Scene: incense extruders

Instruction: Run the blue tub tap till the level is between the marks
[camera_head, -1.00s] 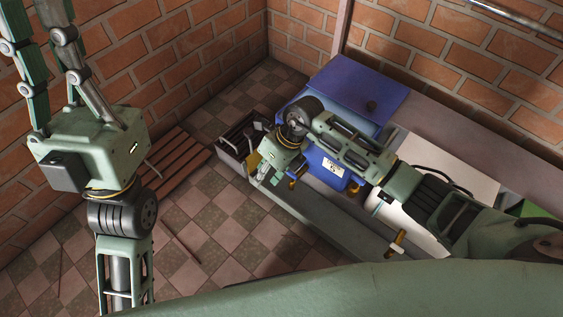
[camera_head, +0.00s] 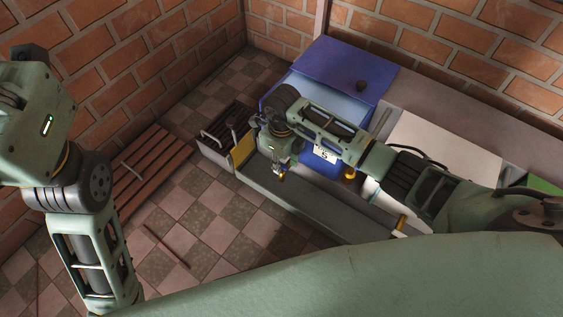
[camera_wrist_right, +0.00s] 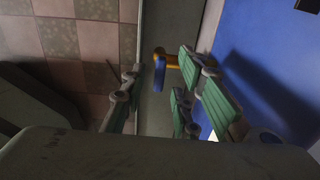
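The blue tub (camera_head: 333,110) stands against the wall, with its lid (camera_head: 335,70) raised or pushed back and a white label (camera_head: 325,154) on its front. Its brass tap with a blue handle (camera_wrist_right: 159,74) juts out low on the front in the right wrist view. My right gripper (camera_wrist_right: 160,85) is open, its green-padded fingers spread either side of the tap's line; contact with the handle cannot be told. In the head view the right gripper (camera_head: 280,170) hangs in front of the tub. The level and marks cannot be seen. My left gripper's fingers are out of frame.
A grey ledge (camera_head: 300,205) runs below the tubs. Further brass taps (camera_head: 349,174) (camera_head: 401,222) stick out to the right, near a white vessel (camera_head: 380,196). A slatted wooden pallet (camera_head: 150,170) lies on the tiled floor.

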